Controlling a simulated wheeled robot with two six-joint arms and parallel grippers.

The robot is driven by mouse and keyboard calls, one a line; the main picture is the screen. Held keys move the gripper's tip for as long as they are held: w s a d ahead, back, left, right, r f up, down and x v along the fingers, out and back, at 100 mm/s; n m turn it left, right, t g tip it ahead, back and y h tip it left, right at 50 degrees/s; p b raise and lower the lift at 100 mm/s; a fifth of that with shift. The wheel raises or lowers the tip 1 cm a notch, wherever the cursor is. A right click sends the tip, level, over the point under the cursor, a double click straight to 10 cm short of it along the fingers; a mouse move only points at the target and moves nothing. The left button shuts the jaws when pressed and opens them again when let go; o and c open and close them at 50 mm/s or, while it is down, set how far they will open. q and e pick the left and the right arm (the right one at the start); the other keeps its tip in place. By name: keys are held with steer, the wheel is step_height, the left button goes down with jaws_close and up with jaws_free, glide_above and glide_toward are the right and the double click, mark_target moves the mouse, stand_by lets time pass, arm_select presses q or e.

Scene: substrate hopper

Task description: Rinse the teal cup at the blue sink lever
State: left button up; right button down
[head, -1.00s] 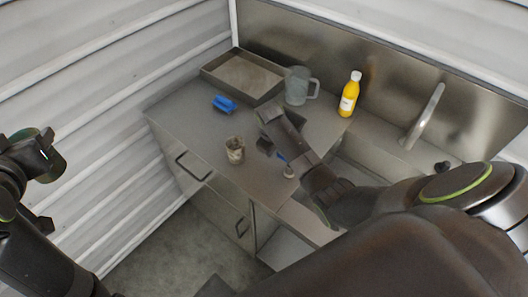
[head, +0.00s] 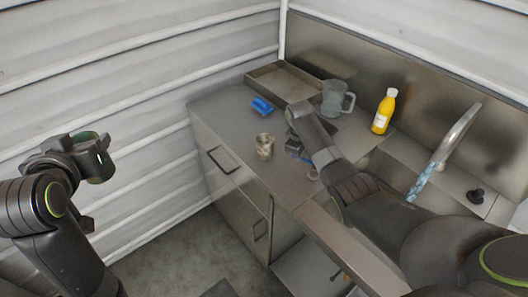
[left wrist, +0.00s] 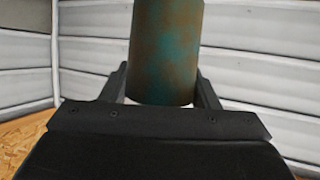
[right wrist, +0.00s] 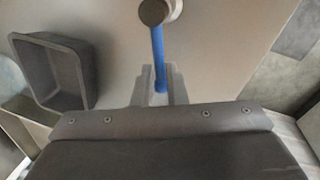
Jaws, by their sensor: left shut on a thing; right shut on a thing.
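The teal cup (left wrist: 165,55), mottled with brown stains, is between the fingers of my left gripper (left wrist: 163,92) in the left wrist view. In the head view my left gripper (head: 97,158) is shut on it, in the air at the left, well away from the tap. The blue sink lever (right wrist: 158,52) runs from a round grey pivot down between the fingers of my right gripper (right wrist: 158,92), which is shut on it. In the head view my right arm partly hides the lever. The tap (head: 455,135) has a pale blue stream of water (head: 421,183) under its spout.
On the counter (head: 225,115) are a metal tray (head: 262,83), a blue brush-like item (head: 262,106), a grey jug (head: 334,98), a yellow bottle (head: 384,112) and a small stained can (head: 265,146). A black knob (head: 475,196) stands near the tap.

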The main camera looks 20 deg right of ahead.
steer(key=c, duration=1.5)
jaws_free()
steer(key=shift+o, duration=0.2)
steer(key=shift+r, duration=0.1)
